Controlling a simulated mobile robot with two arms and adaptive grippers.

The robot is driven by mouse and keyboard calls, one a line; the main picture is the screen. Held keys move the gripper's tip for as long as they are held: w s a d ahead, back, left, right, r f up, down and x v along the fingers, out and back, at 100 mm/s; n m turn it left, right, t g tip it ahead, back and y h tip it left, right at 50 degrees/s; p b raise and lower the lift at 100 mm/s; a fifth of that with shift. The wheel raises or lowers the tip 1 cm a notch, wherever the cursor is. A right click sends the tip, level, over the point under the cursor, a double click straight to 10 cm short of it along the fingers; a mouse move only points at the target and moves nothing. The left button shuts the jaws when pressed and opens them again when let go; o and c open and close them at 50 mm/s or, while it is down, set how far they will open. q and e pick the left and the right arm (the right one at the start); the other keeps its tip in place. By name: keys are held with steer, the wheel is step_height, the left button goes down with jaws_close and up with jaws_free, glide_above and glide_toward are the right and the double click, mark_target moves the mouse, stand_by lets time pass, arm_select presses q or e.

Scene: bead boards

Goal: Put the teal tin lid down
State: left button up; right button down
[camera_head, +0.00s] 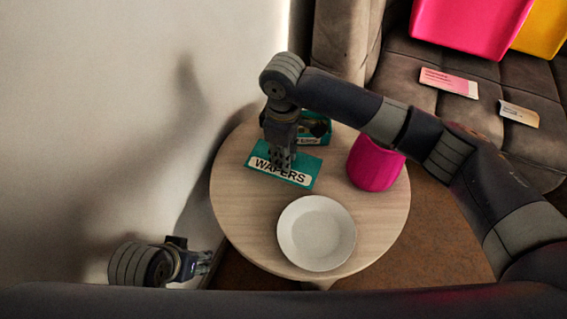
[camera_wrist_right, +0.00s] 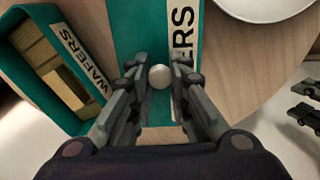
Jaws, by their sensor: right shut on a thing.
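The teal tin lid (camera_head: 298,177), with a white WAFERS label, is below my right gripper (camera_head: 281,165) on the left side of the round table. In the right wrist view, the lid (camera_wrist_right: 137,32) has a pale round knob (camera_wrist_right: 159,77), and my right gripper (camera_wrist_right: 159,82) is shut on it. The lid looks level and close to the tabletop; I cannot tell whether it touches. The open teal tin (camera_wrist_right: 24,61) stands beside it, with tan blocks inside; it is partly hidden behind my gripper in the head view (camera_head: 320,140). My left gripper (camera_head: 205,262) is empty and open, off the table's left edge.
A white plate (camera_head: 316,233) lies at the table's front and a magenta pot (camera_head: 374,165) stands at its right. The wooden tabletop (camera_head: 238,200) is bare at the left front. A sofa (camera_head: 405,58) with cards and bins is behind.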

steer(key=shift+w+f+b, duration=0.15)
steer(key=shift+f+b, duration=0.55)
steer(key=shift+f, duration=1.15)
steer(key=shift+r, duration=0.1)
steer(key=c, duration=1.5)
jaws_free()
